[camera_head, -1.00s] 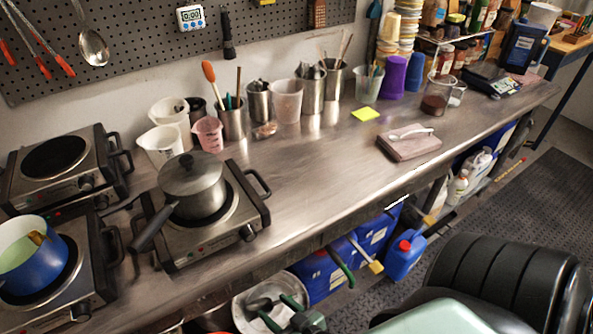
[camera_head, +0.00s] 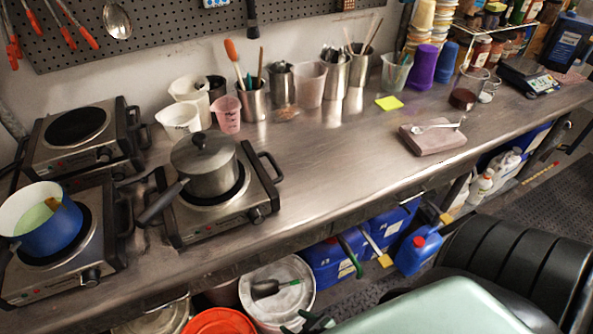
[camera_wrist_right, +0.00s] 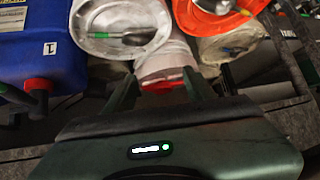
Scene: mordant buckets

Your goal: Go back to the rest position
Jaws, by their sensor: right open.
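My right gripper (camera_head: 314,322) shows only in part at the bottom edge of the head view, in front of the bench and low by the buckets. In the right wrist view its two dark green fingers (camera_wrist_right: 163,92) stand apart, with nothing between them. Past the fingers are a white bucket (camera_wrist_right: 122,18) with a scoop on its lid and an orange-rimmed bucket (camera_wrist_right: 212,22). My left gripper is in neither view.
The steel bench (camera_head: 330,165) holds a lidded grey pot (camera_head: 207,172) on a hot plate, a blue pot (camera_head: 50,232) and a spoon on a folded cloth (camera_head: 440,141). Blue canisters (camera_head: 417,250), a white bucket (camera_head: 285,290) and an orange bucket (camera_head: 218,322) stand under its front edge.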

